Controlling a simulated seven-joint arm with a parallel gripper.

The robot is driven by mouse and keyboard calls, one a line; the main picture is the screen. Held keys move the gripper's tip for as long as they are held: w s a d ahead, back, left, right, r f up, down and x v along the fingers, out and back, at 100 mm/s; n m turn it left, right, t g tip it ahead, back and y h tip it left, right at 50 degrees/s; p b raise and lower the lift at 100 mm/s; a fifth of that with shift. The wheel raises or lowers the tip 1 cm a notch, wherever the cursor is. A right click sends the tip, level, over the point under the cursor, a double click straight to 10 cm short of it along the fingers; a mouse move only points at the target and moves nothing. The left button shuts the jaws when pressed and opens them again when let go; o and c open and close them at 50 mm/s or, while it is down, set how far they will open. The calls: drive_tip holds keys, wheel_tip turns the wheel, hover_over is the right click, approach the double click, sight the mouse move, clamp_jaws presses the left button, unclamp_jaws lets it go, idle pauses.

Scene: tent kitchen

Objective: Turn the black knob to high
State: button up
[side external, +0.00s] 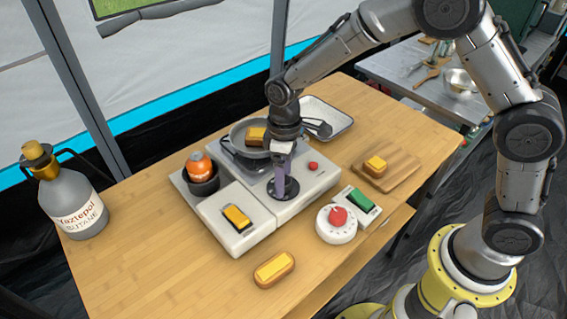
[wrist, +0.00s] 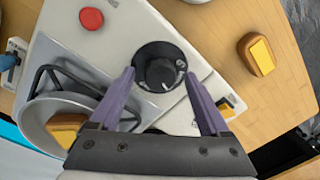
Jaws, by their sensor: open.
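In the wrist view the knob (wrist: 160,70) shows as a round black dial with a raised grip and small white marks, too small to read. My gripper (wrist: 159,77) is open, with its purple fingers at either side of the knob and nothing held. In the side view my gripper (side external: 282,178) points down at the knob and partly hides it. I cannot tell whether the fingertips touch it.
A pan (side external: 240,132) with bread sits on the stove behind my gripper.

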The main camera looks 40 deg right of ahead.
wheel_tip(320, 180, up, 14)
drive_tip(key=shift+w+d, duration=0.25)
drive_tip(key=shift+d, duration=0.05)
drive_tip(key=shift+f, duration=0.15)
drive_tip(key=s+d+r+m+t, duration=0.2)
drive_tip(key=s+d+r+t, duration=0.2)
drive_tip(key=s+d+r, duration=0.7)
drive_tip(key=s+d+f+m+t, duration=0.1)
drive_tip(key=s+f+m, duration=0.1)
drive_tip(key=s, duration=0.4)
drive_tip(key=s+d+f+m+t, duration=0.1)
drive_tip(key=s+f+m, duration=0.2)
drive_tip(key=s, duration=0.4)
drive_tip(key=shift+s+d+f, duration=0.2)
drive_tip(key=shift+d+f, duration=0.1)
drive_tip(key=shift+d, duration=0.05)
